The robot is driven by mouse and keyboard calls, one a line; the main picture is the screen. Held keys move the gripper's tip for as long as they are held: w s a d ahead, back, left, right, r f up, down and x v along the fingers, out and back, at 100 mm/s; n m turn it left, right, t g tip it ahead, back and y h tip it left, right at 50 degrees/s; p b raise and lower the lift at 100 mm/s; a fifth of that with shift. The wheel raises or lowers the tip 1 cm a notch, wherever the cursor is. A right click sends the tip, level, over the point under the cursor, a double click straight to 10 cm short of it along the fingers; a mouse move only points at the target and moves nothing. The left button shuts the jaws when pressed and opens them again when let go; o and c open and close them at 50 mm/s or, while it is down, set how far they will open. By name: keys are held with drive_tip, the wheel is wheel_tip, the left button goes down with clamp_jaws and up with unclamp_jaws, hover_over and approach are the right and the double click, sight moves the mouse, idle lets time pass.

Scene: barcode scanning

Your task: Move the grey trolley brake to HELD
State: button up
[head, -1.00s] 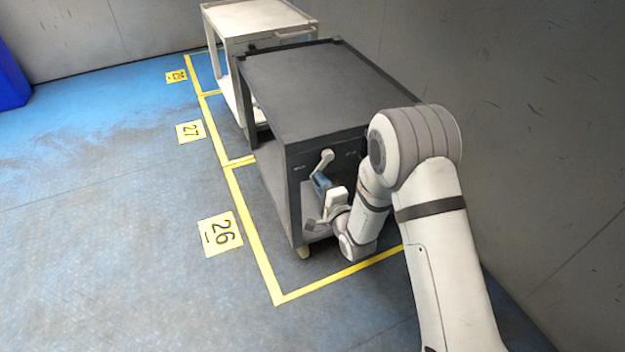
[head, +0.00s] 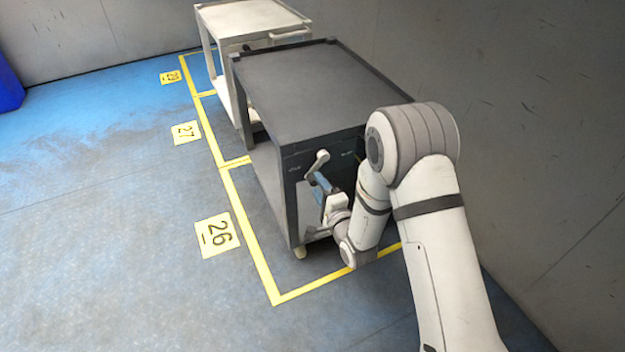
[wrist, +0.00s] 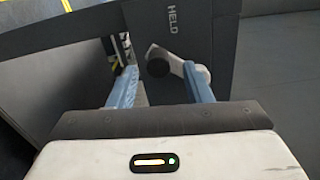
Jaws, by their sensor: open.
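The dark grey trolley (head: 300,85) stands by the wall in the bay marked 26. Its brake lever (head: 318,163) is a pale crank on the near end panel, angled up and to the right in the head view. My gripper (head: 319,181) is at that panel, close to the lever. In the wrist view, my gripper (wrist: 160,76) is open, with two blue fingers apart. The lever's dark knob (wrist: 157,66) shows between the fingertips, and its pale arm runs behind the right fingertip. The HELD label (wrist: 173,20) is just above. Contact cannot be told.
A white trolley (head: 245,17) stands behind the grey one. Yellow floor lines and number plates such as 26 (head: 216,235) mark the bays. The wall (head: 530,120) is close on the right. Blue floor (head: 110,230) on the left is clear.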

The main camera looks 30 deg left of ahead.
drive_tip(key=v, duration=0.5)
drive_tip(key=shift+s+d+p, duration=0.1)
drive_tip(key=shift+p, duration=0.3)
drive_tip(key=shift+r, duration=0.1)
drive_tip(key=w+d+r+n+h+p, duration=0.1)
drive_tip(key=w+d+r+h+p, duration=0.25)
drive_tip(key=r, duration=0.35)
drive_tip(key=w+d+r+n+h+p, duration=0.1)
drive_tip(key=w+d+r+h+p, duration=0.1)
drive_tip(key=w+d+r+p, duration=0.45)
drive_tip(key=s+d+r+n+g+h+p, duration=0.1)
drive_tip(key=s+d+r+h+p, duration=0.15)
drive_tip(key=d+r, duration=0.4)
drive_tip(key=s+d+r+n+h+p, duration=0.1)
drive_tip(key=d+r+h+p, duration=0.25)
drive_tip(key=d+r, duration=0.35)
drive_tip(key=s+d+r+n+g+h+p, duration=0.1)
drive_tip(key=s+d+r+n+g+p, duration=0.1)
drive_tip(key=s+d+r+p, duration=0.5)
drive_tip(key=s+d+r+n+g+h+p, duration=0.1)
drive_tip(key=s+d+r+g+p, duration=0.4)
drive_tip(key=s+r, duration=1)
drive_tip(key=s+d+n+p, duration=0.1)
drive_tip(key=d, duration=0.2)
drive_tip(key=shift+n+h+p, duration=0.3)
drive_tip(key=shift+h+p, duration=0.05)
